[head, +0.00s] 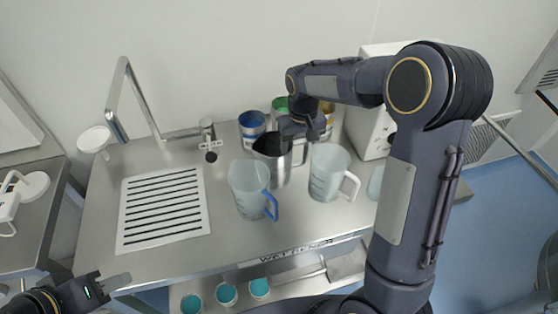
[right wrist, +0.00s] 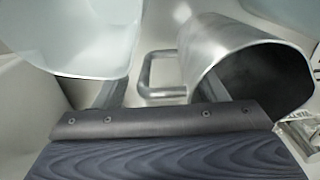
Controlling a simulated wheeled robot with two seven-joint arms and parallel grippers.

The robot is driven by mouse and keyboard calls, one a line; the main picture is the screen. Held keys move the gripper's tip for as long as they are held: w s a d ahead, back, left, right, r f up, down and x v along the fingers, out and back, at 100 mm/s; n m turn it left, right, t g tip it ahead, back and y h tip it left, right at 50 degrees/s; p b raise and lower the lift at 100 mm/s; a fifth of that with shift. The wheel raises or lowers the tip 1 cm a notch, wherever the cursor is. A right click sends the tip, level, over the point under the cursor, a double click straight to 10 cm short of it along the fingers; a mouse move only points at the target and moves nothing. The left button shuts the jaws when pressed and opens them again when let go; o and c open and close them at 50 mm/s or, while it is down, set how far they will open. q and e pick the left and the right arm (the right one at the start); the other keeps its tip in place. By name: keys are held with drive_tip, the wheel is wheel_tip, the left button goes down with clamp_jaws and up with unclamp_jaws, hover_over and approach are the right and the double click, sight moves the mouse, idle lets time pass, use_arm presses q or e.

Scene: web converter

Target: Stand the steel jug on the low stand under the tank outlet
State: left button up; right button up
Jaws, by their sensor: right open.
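The steel jug (head: 272,170) stands upright on the steel counter, between two clear plastic jugs; it also shows in the right wrist view (right wrist: 245,65). My right gripper (head: 303,138) is over the jug's right side. In the right wrist view its fingers (right wrist: 158,92) are apart, with the steel handle (right wrist: 160,76) between them, not clamped. My left gripper (head: 115,283) is low at the left, in front of the counter; its jaw opening is unclear. I cannot make out the tank, its outlet or the low stand for certain.
A blue-handled clear jug (head: 248,190) and a white-handled one (head: 328,172) flank the steel jug closely. Coloured tins (head: 252,124) stand behind. A slotted drain plate (head: 163,208) and a bent pipe tap (head: 140,100) are at left. A lower shelf holds teal-filled cups (head: 227,294).

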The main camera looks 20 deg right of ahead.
drive_tip(key=shift+f, duration=0.15)
drive_tip(key=shift+c, duration=0.2)
clamp_jaws()
